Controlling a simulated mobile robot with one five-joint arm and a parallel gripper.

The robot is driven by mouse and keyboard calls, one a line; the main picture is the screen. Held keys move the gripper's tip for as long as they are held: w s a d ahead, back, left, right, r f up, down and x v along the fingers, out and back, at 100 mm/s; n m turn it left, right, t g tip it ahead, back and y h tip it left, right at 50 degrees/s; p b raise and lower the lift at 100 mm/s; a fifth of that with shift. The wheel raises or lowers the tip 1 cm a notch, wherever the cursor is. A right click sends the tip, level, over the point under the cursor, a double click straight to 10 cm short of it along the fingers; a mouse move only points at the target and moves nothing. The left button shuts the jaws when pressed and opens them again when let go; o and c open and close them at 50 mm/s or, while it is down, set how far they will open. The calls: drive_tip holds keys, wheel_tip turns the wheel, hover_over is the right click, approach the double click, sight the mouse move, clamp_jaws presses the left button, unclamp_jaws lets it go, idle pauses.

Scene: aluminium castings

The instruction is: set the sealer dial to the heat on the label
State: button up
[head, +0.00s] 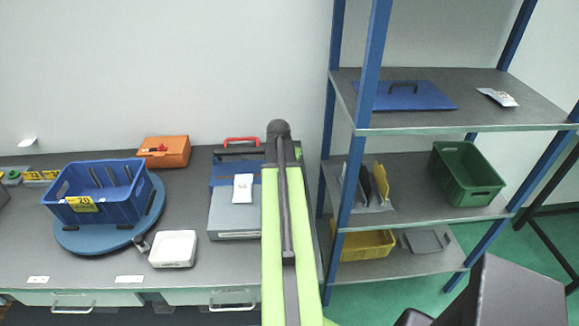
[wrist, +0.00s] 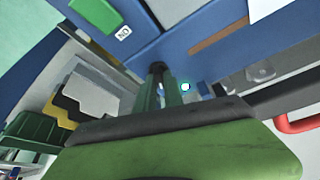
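The sealer (head: 235,212) stands on the bench, with a grey base, a blue bar and a red handle (head: 241,140). A white pouch (head: 243,188) with a small dark print, too small to read surely, lies on it. My arm covers the sealer's right side in the head view and hides my gripper there. In the wrist view the blue sealer body is close, with a dark round knob (wrist: 262,72), possibly the dial; its setting cannot be read. My gripper (wrist: 168,85) points at the blue body, its narrow fingers close together; I cannot tell whether they touch anything.
A blue crate (head: 78,204) marked 20 sits on a blue turntable (head: 75,240). An orange case (head: 165,151) and a white scale-like box (head: 173,249) are left of the sealer. A shelf rack (head: 350,190) with blue posts stands right, holding a green crate (head: 440,178).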

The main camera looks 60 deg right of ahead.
drive_tip(key=o, duration=0.4)
drive_tip(key=shift+a, duration=0.1)
drive_tip(key=p+v, duration=1.6)
drive_tip(key=v, duration=0.1)
drive_tip(key=shift+a+r, duration=0.1)
